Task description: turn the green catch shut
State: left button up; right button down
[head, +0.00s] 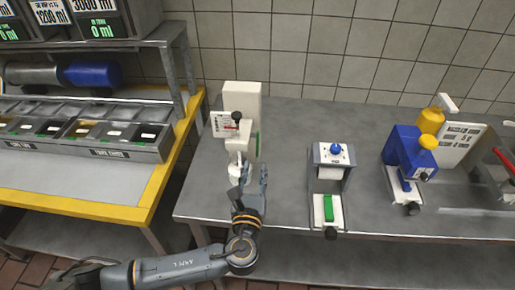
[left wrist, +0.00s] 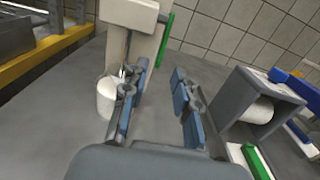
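A white dispenser machine (head: 246,98) stands at the left of the grey table, with a tall narrow green part (head: 257,145) on its right side. That green part also shows upright in the left wrist view (left wrist: 167,38). A green bar (head: 329,208) lies on the white front of a grey stand further right; I cannot tell which green piece is the catch. My left gripper (head: 255,172) is open and empty in front of the white machine, fingers apart in the left wrist view (left wrist: 160,72). It touches neither green piece as far as I see. My right gripper is out of view.
A white cup (left wrist: 106,98) stands under the machine, left of my fingers. The grey stand (head: 331,160) with a blue knob is to the right, then a blue and yellow machine (head: 407,150). A yellow-edged counter (head: 75,211) with bins is at left.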

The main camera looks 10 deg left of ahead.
aim_at(257, 153)
pick_arm(q)
jog(key=w+p, duration=0.1)
jog(key=w, duration=0.7)
jog(key=shift+s, duration=0.1)
jog(key=shift+c, duration=0.5)
grip_shut()
